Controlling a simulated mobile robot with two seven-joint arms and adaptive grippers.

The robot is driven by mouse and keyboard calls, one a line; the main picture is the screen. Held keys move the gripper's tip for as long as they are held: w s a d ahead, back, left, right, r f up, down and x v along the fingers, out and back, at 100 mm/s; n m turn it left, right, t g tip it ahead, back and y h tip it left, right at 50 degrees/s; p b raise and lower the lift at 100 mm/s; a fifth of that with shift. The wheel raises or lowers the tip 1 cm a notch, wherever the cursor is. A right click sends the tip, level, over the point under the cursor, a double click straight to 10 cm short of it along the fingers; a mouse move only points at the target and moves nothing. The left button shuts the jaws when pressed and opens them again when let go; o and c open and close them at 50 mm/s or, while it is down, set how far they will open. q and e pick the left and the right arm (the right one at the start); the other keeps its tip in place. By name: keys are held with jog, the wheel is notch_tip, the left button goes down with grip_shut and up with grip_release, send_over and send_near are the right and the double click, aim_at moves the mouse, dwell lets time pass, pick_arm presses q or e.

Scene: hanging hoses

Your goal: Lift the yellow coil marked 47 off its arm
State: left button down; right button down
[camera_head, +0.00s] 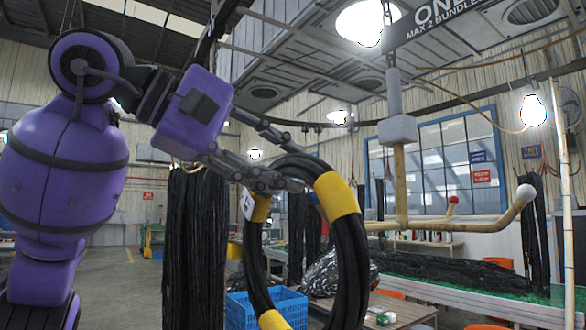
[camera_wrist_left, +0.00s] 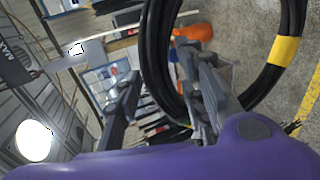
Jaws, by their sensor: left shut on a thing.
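The coil (camera_head: 352,262) is a thick ring of black hose with yellow bands and a small white tag, whose number I cannot read. It hangs upright at the centre of the head view and also shows in the left wrist view (camera_wrist_left: 270,80). My left gripper (camera_head: 296,172) is shut on the top of the coil, its fingers on either side of the hose. The wooden hanger arm (camera_head: 435,225) meets the coil's right edge in the picture; I cannot tell whether it passes through the ring. My right gripper is not in view.
Dark hose bundles (camera_head: 193,250) hang behind on the left. A blue crate (camera_head: 290,308) and a green-topped table (camera_head: 490,290) stand behind and below.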

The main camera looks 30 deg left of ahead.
pick_arm(q)
jog(key=shift+s+a+r+b, duration=0.15)
jog(key=shift+s+a, duration=0.2)
jog(key=shift+s, duration=0.45)
jog(key=shift+s+a+f+b, duration=0.15)
jog(key=shift+s+a, duration=0.15)
jog(key=shift+s, duration=0.5)
jog(key=shift+s+a+r+b, duration=0.15)
jog(key=shift+s+a, duration=0.2)
jog(key=shift+s, duration=0.45)
